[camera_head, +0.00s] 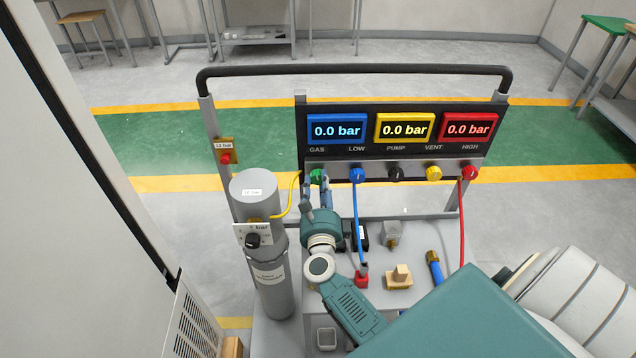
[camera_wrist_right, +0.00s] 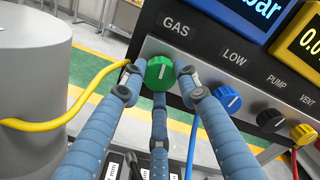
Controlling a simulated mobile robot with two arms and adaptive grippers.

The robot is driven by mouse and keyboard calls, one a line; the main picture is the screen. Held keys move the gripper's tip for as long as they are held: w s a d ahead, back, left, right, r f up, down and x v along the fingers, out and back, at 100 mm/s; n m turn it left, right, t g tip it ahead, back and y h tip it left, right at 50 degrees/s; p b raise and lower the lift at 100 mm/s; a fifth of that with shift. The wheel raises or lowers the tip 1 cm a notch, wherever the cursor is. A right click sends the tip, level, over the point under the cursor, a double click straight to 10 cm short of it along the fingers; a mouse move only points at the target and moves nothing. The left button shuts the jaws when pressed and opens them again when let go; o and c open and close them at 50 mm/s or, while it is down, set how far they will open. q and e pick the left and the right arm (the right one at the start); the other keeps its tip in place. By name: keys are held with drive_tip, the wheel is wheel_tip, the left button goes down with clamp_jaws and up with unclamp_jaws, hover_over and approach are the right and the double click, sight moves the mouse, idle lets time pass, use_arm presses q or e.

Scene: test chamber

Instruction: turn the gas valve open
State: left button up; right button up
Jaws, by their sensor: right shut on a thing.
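The gas valve is a green knob (camera_head: 317,175) under the GAS label, at the left end of the panel's knob row. In the right wrist view the green knob (camera_wrist_right: 160,71) shows a white mark that stands about upright. My right gripper (camera_head: 318,186) is shut on this knob. Its blue-grey fingers (camera_wrist_right: 160,85) sit on both sides of it, with a third finger below. The blue gas display (camera_head: 337,131) reads 0.0 bar. My left gripper is not in view.
Beside the green knob are the blue LOW knob (camera_head: 357,174), the black PUMP knob (camera_head: 395,173), the yellow VENT knob (camera_head: 433,173) and a red knob (camera_head: 470,172). A grey cylinder (camera_head: 270,275) stands left of my right arm. Yellow, blue and red hoses hang near the panel.

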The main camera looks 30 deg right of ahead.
drive_tip(key=n+p, duration=0.2)
drive_tip(key=n, duration=0.2)
drive_tip(key=n+p, duration=0.1)
drive_tip(key=n, duration=0.3)
drive_tip(key=shift+p, duration=0.3)
drive_tip(key=n+p, duration=0.1)
drive_tip(key=n, duration=0.3)
drive_tip(key=shift+p, duration=0.3)
drive_tip(key=shift+n+p, duration=0.5)
drive_tip(key=shift+n, duration=1.6)
drive_tip(key=shift+d, duration=0.1)
drive_tip(key=o, duration=1.2)
drive_tip(key=shift+c, duration=0.2)
